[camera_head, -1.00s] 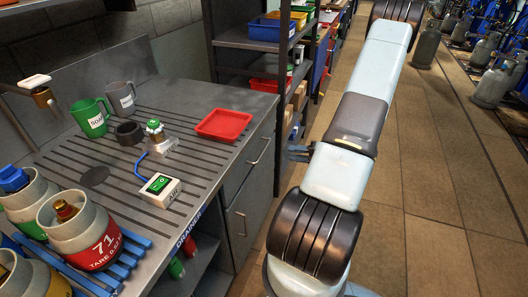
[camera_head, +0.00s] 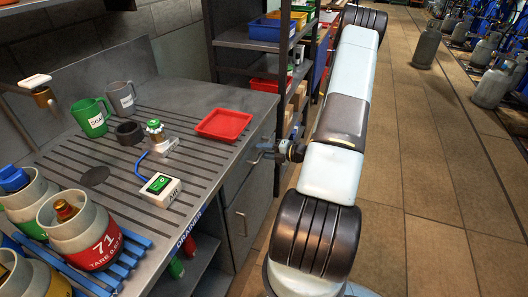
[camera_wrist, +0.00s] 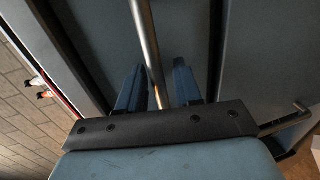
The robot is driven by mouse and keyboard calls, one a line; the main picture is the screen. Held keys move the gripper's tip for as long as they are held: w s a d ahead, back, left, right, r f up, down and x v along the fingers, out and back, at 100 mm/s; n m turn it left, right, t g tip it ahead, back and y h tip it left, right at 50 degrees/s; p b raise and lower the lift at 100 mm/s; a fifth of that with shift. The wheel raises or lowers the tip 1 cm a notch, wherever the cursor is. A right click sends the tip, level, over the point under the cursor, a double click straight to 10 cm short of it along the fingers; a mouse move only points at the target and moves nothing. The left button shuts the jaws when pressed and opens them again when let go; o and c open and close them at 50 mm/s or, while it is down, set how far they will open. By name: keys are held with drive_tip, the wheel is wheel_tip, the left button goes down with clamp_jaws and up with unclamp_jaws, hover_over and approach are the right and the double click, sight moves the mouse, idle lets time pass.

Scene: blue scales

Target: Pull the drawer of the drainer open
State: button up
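The drainer (camera_head: 110,165) is a grey ribbed worktop on a cabinet at the left. Its upper drawer (camera_head: 237,185) appears closed in the head view. In the wrist view, a metal bar handle (camera_wrist: 147,45) runs between the two blue fingers of my gripper (camera_wrist: 156,85). The fingers are apart, one on each side of the bar, with gaps visible. In the head view my gripper (camera_head: 265,151) is small and dark at the upper drawer's front, partly covering its handle.
A lower handle (camera_head: 241,223) is on the cabinet front. A red tray (camera_head: 223,124), a green mug (camera_head: 92,117), a scale display (camera_head: 160,187) and cylinders (camera_head: 88,235) stand on top. A shelf rack (camera_head: 236,42) is behind.

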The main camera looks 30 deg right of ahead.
drive_tip(key=shift+c, duration=0.5)
clamp_jaws()
